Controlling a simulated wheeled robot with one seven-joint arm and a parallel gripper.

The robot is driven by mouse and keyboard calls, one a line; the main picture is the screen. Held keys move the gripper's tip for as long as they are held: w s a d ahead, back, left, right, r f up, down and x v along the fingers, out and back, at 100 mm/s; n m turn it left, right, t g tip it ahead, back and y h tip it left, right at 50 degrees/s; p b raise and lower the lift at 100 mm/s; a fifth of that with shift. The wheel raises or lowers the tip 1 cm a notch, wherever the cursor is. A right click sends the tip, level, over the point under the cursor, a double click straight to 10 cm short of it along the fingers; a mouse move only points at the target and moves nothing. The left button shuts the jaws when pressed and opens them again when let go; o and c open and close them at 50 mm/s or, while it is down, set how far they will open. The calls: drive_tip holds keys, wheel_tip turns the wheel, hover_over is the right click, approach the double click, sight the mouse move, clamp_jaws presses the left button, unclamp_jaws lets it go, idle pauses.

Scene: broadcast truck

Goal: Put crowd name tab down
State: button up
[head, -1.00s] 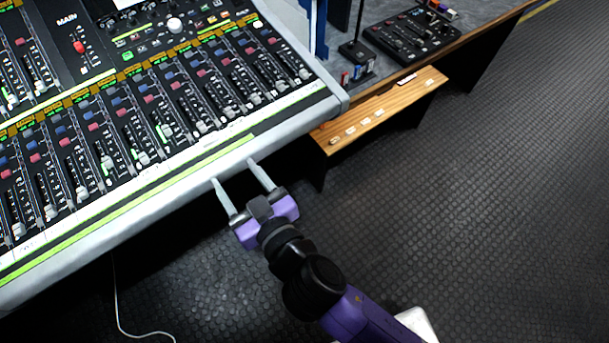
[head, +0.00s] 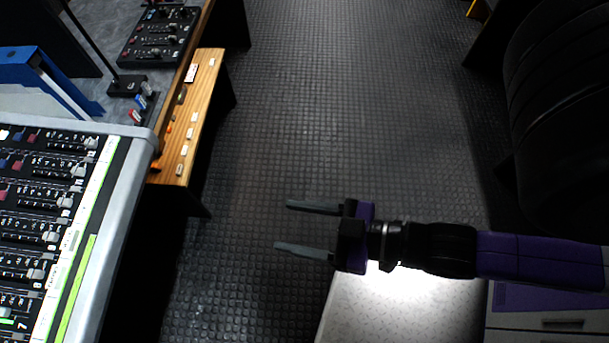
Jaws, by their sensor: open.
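My gripper (head: 281,224) is open and empty, its two grey fingers pointing left over the dark floor. Several small pale tabs lie in a row on a narrow wooden shelf (head: 208,90) to the upper left of the gripper. One of these tabs (head: 189,133) lies near the middle of the shelf and another (head: 179,170) near its front end. Their lettering is too small to read, so I cannot tell which is the crowd name tab. The gripper is apart from the shelf and the tabs.
The mixing console (head: 45,215) with its pale rim fills the lower left. A small black control unit (head: 160,37) stands on the desk beside the shelf. A blue stand (head: 40,75) is behind the console. The studded floor (head: 330,110) is clear beyond the gripper.

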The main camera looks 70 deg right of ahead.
drive_tip(key=shift+m+h, duration=0.5)
drive_tip(key=shift+h, duration=0.2)
drive_tip(key=s+d+r, duration=0.2)
drive_tip(key=s+r, duration=0.1)
drive_tip(key=shift+s, duration=0.3)
drive_tip(key=shift+r+p, duration=0.7)
drive_tip(key=shift+p, duration=0.05)
